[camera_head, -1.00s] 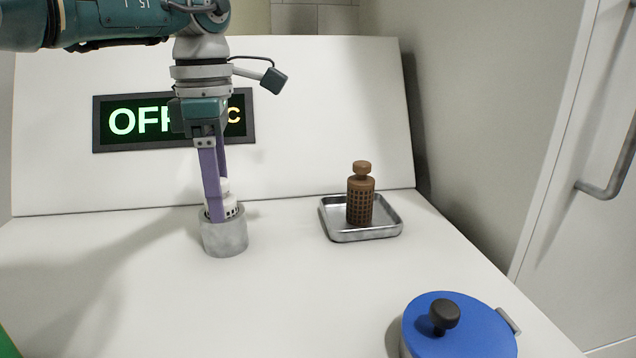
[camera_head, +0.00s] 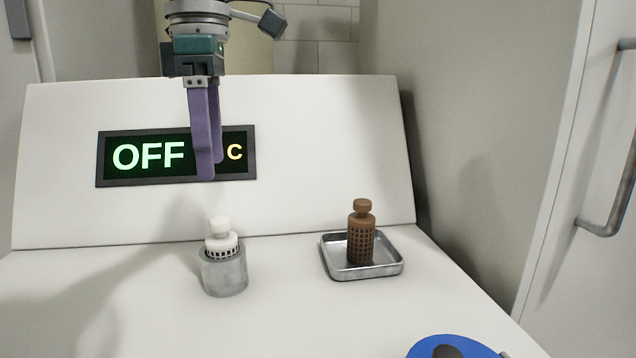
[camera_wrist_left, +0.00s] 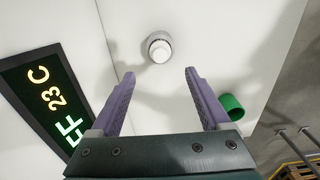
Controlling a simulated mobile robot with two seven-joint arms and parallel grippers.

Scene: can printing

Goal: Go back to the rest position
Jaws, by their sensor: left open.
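My left gripper (camera_head: 211,172) hangs pointing down in front of the display panel, high above the white table. Its purple fingers are apart and empty; the left wrist view (camera_wrist_left: 158,75) shows the gap between them clearly. Below it, a white can with a round knob (camera_head: 221,238) sits upright in a grey metal cup (camera_head: 224,275). The can (camera_wrist_left: 158,47) also shows from above in the left wrist view, beyond the fingertips. My right gripper is in neither view.
A brown perforated can (camera_head: 361,235) stands in a shallow metal tray (camera_head: 362,270). A blue lid with a black knob (camera_head: 430,347) is at the bottom edge. The display (camera_head: 148,157) reads OFF. A green cylinder (camera_wrist_left: 232,106) shows in the wrist view. A door with a handle is at right.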

